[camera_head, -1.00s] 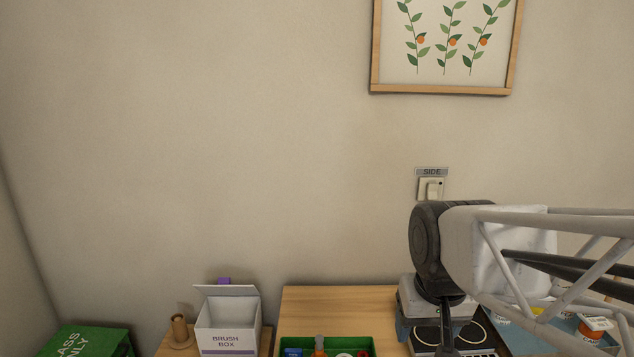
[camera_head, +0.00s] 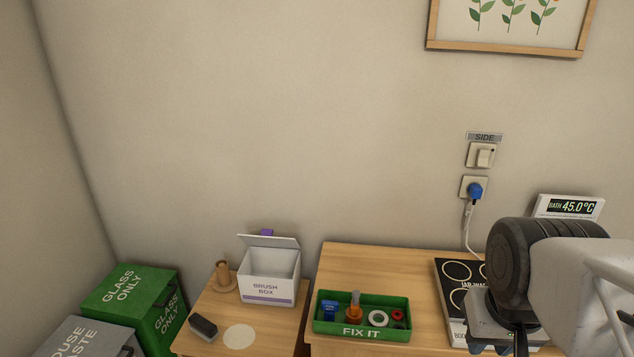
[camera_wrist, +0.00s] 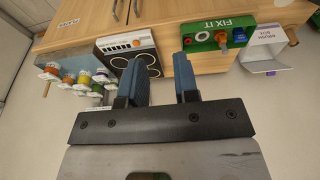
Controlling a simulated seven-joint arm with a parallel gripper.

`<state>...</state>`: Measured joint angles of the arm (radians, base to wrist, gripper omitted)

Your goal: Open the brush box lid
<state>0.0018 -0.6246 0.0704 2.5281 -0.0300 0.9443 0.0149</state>
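The white brush box (camera_head: 268,289) stands on the small wooden table, with "BRUSH BOX" on its front. Its lid (camera_head: 270,241) is raised at the back edge, leaving the top open; what is inside cannot be seen. The box also shows at the upper right of the wrist view (camera_wrist: 262,36), rotated. My gripper (camera_wrist: 160,72) is open and empty, its two blue fingers apart, well away from the box. In the head view my arm is at the lower right and the fingertips are not visible.
A green FIX IT tray (camera_head: 361,327) with several small items sits right of the box. A brown holder (camera_head: 223,277), a dark block (camera_head: 203,327) and a pale disc (camera_head: 239,336) share the box's table. A hob (camera_head: 453,290) is near my arm. Green GLASS ONLY bin (camera_head: 128,293) stands left.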

